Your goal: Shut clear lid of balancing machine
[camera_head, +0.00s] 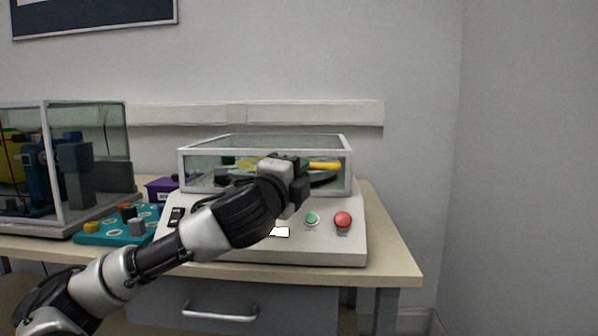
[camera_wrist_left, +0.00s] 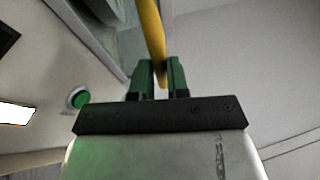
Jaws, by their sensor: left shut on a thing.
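The balancing machine (camera_head: 255,247) is a white box with a sloped front panel on the table. Its clear lid (camera_head: 347,172), a glassy box with a white frame, sits low over the top. The lid's lower edge looks close to the body; I cannot tell whether it fully touches. A yellow handle bar (camera_head: 325,166) runs along the lid's front. My left gripper (camera_head: 302,172) is in front of the lid and shut on this handle. In the left wrist view the yellow handle (camera_wrist_left: 151,30) passes between the green fingertips (camera_wrist_left: 160,80). My right gripper is not in view.
The front panel has a green button (camera_head: 312,219), a red button (camera_head: 343,219) and a lit display (camera_head: 280,232). A teal board (camera_head: 105,238) with small parts, a purple bin (camera_head: 160,188) and a glass-cased machine (camera_head: 90,165) stand to the left. The table's right end is clear.

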